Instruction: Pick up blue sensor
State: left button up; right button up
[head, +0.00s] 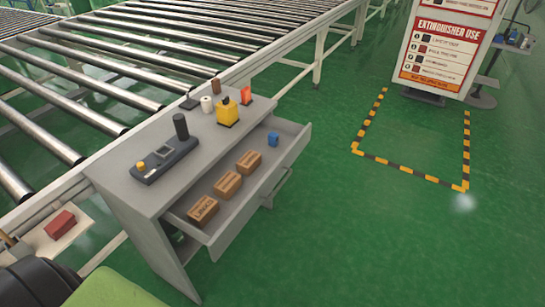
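The blue sensor (273,139) is a small blue block in the head view. It lies in the open drawer (293,134) of a grey cabinet, near the drawer's far right end. It sits apart from the brown boxes in the same drawer. Nothing is touching it from above. Neither of my grippers can be made out in the head view.
Several brown boxes (228,184) fill the drawer's nearer part. On the cabinet top (194,139) stand a black control device (165,158), a yellow item (228,111), a white roll (207,104) and an orange item (246,95). A roller conveyor (100,60) runs behind.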

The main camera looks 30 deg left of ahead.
aim_at(274, 137)
jog(key=u, duration=0.4)
jog(key=i+l+u, duration=0.1)
jog(key=u, duration=0.3)
jog(key=i+u, duration=0.1)
jog(key=u, duration=0.3)
jog(key=l+u, duration=0.1)
jog(key=u, duration=0.3)
jog(key=i+l+u, duration=0.3)
jog(key=l+u, duration=0.15)
jog(key=l, duration=0.45)
jog(key=i+l+u, duration=0.15)
jog(key=l+u, duration=0.25)
jog(key=l, duration=0.55)
jog(key=l+u, duration=0.45)
jog(key=l, duration=0.5)
